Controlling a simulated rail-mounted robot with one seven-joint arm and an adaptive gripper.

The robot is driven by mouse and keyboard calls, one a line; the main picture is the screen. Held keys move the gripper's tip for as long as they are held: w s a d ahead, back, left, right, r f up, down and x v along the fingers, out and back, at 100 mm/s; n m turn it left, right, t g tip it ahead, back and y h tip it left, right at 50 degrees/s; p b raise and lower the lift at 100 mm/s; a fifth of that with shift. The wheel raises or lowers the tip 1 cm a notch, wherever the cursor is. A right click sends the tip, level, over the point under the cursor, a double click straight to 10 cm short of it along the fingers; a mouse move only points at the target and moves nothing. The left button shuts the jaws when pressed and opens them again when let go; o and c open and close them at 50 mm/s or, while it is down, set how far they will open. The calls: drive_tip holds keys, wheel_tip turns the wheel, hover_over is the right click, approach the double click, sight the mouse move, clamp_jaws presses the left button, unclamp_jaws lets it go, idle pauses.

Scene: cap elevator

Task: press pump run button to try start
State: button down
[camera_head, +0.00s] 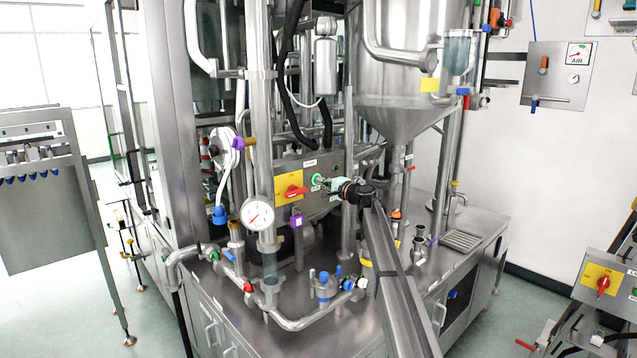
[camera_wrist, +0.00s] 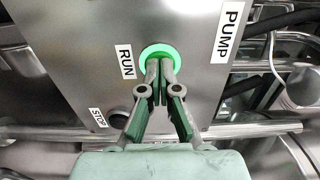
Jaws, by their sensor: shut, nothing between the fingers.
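The pump run button is a round button with a bright green lit ring (camera_wrist: 147,52) beside a RUN label (camera_wrist: 126,61) in the wrist view. In the head view the button (camera_head: 317,179) is a small green spot on the grey pump control box (camera_head: 322,165). My gripper (camera_wrist: 160,68) is shut and empty. Its fingertips overlap the button face and hide its middle; they appear at or very near it, but contact cannot be told for sure. In the head view my gripper (camera_head: 331,183) reaches the box from the right.
A dark STOP button (camera_wrist: 119,118) sits below RUN beside its STOP label (camera_wrist: 98,117). A red rotary switch (camera_head: 296,192) on a yellow plate is left of the run button. Pipes, a pressure gauge (camera_head: 257,214) and a steel hopper (camera_head: 405,115) crowd around the box.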

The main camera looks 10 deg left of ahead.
drive_tip(key=b+v, duration=0.1)
drive_tip(key=v, duration=0.4)
drive_tip(key=shift+d, duration=0.1)
idle(0.4)
idle(0.5)
